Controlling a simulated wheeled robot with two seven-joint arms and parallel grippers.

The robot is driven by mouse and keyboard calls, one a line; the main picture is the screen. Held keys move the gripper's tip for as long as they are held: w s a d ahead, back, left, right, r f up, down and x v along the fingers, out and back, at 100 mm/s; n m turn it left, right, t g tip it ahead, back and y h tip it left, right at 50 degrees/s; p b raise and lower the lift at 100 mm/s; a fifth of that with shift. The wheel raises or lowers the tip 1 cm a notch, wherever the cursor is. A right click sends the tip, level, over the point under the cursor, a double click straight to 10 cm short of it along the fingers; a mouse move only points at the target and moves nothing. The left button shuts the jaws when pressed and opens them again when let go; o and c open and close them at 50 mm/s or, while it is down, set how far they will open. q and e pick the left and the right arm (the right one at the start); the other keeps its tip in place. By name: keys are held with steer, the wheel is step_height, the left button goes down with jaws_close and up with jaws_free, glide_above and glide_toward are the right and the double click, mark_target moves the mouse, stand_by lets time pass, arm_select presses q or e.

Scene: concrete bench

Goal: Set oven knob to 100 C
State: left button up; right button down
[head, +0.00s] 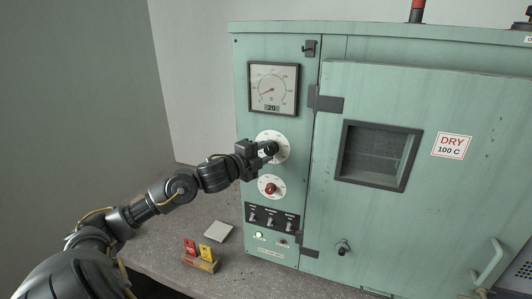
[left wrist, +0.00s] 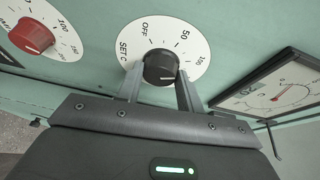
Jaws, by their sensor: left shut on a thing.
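The black oven knob (left wrist: 161,68) sits in the middle of a white dial (left wrist: 135,40) marked OFF, 50, 100 and SET C. In the head view the white dial (head: 284,147) is on the green oven's left panel, partly hidden by my gripper. My left gripper (head: 263,151) is shut on the black knob; in the left wrist view its two fingers (left wrist: 160,87) stand on either side of it. I cannot tell for sure which mark the knob points to. My right gripper is not in view.
A square gauge (head: 273,89) with a display reading 20 is above the dial. A red knob (head: 270,189) and a switch panel (head: 271,218) are below. The oven door (head: 420,215) has a "DRY 100 C" sign (head: 452,146). Red and yellow tags (head: 198,250) stand on the bench.

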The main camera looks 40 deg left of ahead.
arm_select(q)
steer(key=o, duration=1)
steer(key=shift+s+f+b, duration=0.15)
steer(key=shift+s+b, duration=0.25)
steer(key=shift+s, duration=0.1)
steer(key=s+b, duration=0.3)
steer(key=s, duration=0.6)
steer(key=shift+s+a+r, duration=0.25)
steer(key=shift+s+r, duration=0.1)
